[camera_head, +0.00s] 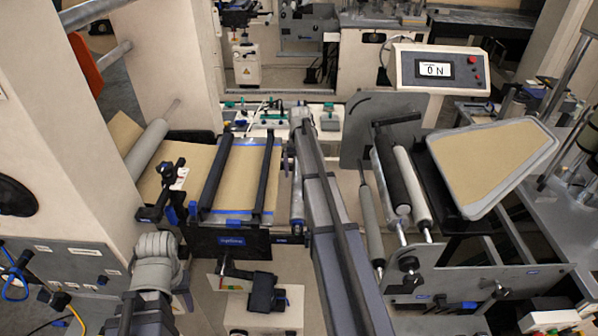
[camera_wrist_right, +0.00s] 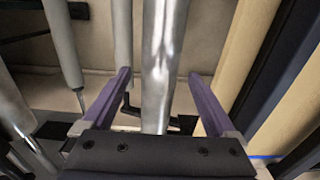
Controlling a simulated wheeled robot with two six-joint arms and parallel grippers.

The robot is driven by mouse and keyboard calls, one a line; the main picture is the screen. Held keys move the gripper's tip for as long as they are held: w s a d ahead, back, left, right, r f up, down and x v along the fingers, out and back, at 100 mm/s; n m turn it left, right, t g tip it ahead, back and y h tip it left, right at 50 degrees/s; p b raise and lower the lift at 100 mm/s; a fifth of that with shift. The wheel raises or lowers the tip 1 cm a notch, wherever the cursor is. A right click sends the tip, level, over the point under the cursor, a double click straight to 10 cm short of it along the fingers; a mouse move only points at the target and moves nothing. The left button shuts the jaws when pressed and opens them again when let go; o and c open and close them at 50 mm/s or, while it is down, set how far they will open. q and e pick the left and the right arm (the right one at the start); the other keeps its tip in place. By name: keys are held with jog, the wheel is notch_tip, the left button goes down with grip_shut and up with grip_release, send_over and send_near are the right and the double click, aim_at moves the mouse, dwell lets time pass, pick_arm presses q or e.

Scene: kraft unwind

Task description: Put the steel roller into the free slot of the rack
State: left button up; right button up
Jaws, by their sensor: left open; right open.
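A shiny steel roller (camera_wrist_right: 165,60) runs lengthwise between the spread purple fingers of my right gripper (camera_wrist_right: 165,95), with space on both sides. In the head view the roller (camera_head: 297,205) shows as a narrow strip beside my right arm, which hides part of it. My right gripper is open. My left gripper (camera_head: 155,245) is at the lower left, far from the roller. It is open, but its fingers are largely hidden by the wrist. A frame at the right, perhaps the rack (camera_head: 450,285), carries grey, black and pale rollers. I cannot make out a free slot.
The unwind bed with kraft paper (camera_head: 238,180) and two black bars lies left of my right arm. A tilted tan panel (camera_head: 495,165) stands above the right frame. A control box (camera_head: 440,70) reads ON at the back. A black bracket (camera_head: 262,290) stands low in front.

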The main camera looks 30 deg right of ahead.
notch_tip(320, 180, down, 5)
jog(key=b, duration=0.4)
jog(key=shift+r, duration=0.1)
grip_shut()
dwell(0.6)
